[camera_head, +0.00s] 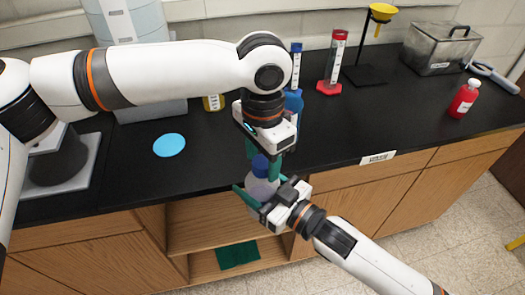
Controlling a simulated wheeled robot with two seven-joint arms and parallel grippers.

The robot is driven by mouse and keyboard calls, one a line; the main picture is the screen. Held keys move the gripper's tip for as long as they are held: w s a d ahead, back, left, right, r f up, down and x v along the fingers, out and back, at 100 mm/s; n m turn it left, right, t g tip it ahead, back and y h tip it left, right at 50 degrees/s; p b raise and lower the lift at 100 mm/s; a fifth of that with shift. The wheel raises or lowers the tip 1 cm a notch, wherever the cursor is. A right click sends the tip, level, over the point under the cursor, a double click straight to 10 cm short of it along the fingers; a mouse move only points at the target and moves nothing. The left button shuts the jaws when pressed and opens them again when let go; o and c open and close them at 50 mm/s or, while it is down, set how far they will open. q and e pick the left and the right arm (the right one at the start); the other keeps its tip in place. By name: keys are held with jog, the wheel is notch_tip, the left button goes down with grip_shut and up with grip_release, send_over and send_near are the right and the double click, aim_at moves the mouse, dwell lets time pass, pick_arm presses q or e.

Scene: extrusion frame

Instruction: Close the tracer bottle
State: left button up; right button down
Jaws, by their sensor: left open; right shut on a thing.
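A small pale bottle (262,187) is held by my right gripper (260,190), whose green fingers close around its body in front of the bench edge. A blue cap (260,165) sits at the top of the bottle. Whether it is fully seated cannot be told. My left gripper (262,155) points down from above, its green fingers open beside the cap. Part of the cap is hidden by the fingers, and contact cannot be told.
Open wooden shelves (215,233) lie below the held bottle.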

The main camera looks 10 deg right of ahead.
pick_arm(q)
jog(key=c, duration=1)
jog(key=shift+m, duration=0.9)
jog(key=o, duration=1.1)
jog(key=shift+r, duration=0.15)
jog(key=shift+r, duration=2.15)
jog(key=shift+c, duration=0.5)
